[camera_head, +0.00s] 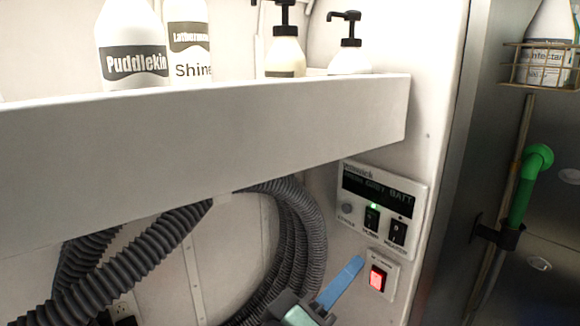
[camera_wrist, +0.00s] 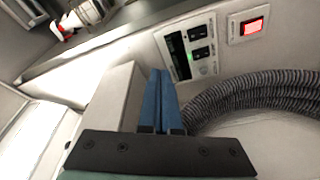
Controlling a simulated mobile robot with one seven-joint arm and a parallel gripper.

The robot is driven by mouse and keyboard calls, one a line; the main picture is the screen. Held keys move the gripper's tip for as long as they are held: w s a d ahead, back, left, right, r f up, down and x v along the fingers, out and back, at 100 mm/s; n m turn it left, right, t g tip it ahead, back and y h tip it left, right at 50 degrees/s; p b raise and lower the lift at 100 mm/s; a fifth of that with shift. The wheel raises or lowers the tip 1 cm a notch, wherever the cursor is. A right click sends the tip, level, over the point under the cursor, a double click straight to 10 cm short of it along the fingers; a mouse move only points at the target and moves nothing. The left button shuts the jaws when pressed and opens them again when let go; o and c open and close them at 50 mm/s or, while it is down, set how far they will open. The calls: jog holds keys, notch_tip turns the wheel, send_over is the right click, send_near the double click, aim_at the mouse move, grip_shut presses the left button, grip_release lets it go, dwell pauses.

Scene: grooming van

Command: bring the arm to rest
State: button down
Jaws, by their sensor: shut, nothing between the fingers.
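My gripper (camera_head: 356,264) shows at the bottom of the head view, its blue fingers pointing up and right toward the lit red switch (camera_head: 377,279). In the wrist view my gripper (camera_wrist: 162,75) has its two blue fingers together with nothing between them. The control panel (camera_head: 383,208), with a dark display, a green light and rocker switches, is on the wall just above the red switch. In the wrist view the panel (camera_wrist: 188,50) and the red switch (camera_wrist: 252,27) lie beyond and to the right of the fingertips. I cannot tell the exact gap to the wall.
A white shelf (camera_head: 200,150) with several bottles runs above my gripper. A thick grey ribbed hose (camera_head: 310,230) is coiled below it, close to my gripper. At the right are a green handle (camera_head: 525,185) and a wire basket (camera_head: 540,75) holding a bottle.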

jog(key=s+a+r+m+t+y, duration=0.1)
jog(key=a+r+m+t+y, duration=0.2)
jog(key=r, duration=0.6)
jog(key=s+a+r+m+t+y, duration=0.15)
jog(key=r+t, duration=0.25)
jog(key=r, duration=0.4)
jog(key=s+a+r+t+y, duration=0.2)
jog(key=s+r+t+y, duration=0.4)
jog(key=s+r, duration=0.3)
notch_tip(320, 180, up, 3)
jog(key=shift+a+y, duration=0.4)
jog(key=shift+y, duration=0.35)
jog(key=shift+w+m, duration=0.15)
jog(key=shift+m, duration=0.1)
jog(key=shift+f, duration=0.15)
